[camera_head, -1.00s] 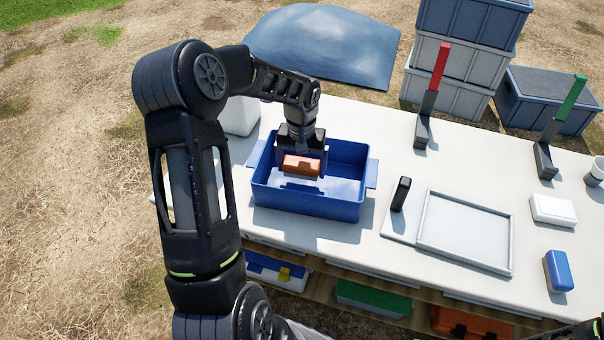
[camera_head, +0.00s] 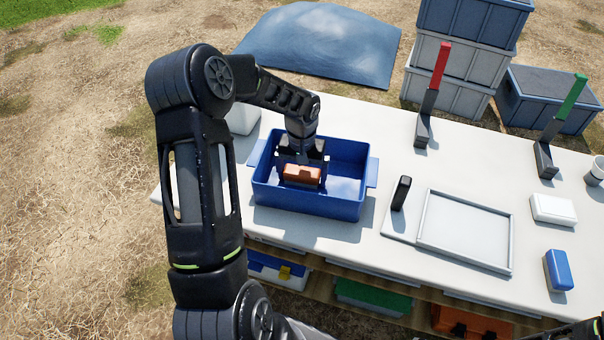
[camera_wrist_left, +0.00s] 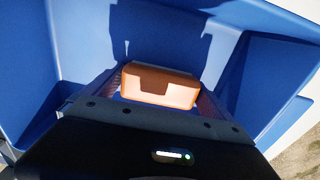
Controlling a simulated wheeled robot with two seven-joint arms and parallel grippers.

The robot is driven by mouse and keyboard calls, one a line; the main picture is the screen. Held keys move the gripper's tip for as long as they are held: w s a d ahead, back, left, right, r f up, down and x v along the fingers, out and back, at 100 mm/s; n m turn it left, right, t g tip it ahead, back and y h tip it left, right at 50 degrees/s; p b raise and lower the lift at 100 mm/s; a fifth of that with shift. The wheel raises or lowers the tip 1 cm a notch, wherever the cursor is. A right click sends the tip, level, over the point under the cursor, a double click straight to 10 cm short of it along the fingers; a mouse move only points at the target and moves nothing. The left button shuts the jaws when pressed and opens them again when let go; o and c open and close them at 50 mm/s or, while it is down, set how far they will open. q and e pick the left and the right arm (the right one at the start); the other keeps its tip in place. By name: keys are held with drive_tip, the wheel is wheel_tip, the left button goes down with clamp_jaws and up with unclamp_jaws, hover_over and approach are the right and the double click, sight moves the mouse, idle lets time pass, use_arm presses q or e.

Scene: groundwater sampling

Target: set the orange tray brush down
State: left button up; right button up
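The orange tray brush (camera_head: 302,175) is a small orange block inside the blue tub (camera_head: 310,203). My left gripper (camera_head: 301,169) points down into the tub with its fingers on both sides of the brush, shut on it. In the left wrist view the brush (camera_wrist_left: 158,88) sits between the two fingertips, with the tub's blue floor and walls (camera_wrist_left: 75,45) around it. Whether the brush's underside touches the tub floor is hidden.
A white tray (camera_head: 423,222) lies right of the tub, with a black upright handle (camera_head: 401,192) beside it. Red-handled (camera_head: 440,65) and green-handled (camera_head: 573,95) tools stand behind. A white block (camera_head: 553,209) and blue block (camera_head: 558,271) lie at the right.

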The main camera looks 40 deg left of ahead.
sight(302, 171)
use_arm(q)
drive_tip(key=shift+o, duration=0.2)
drive_tip(key=shift+r, duration=0.15)
wheel_tip(302, 171, up, 12)
drive_tip(key=shift+b, duration=0.35)
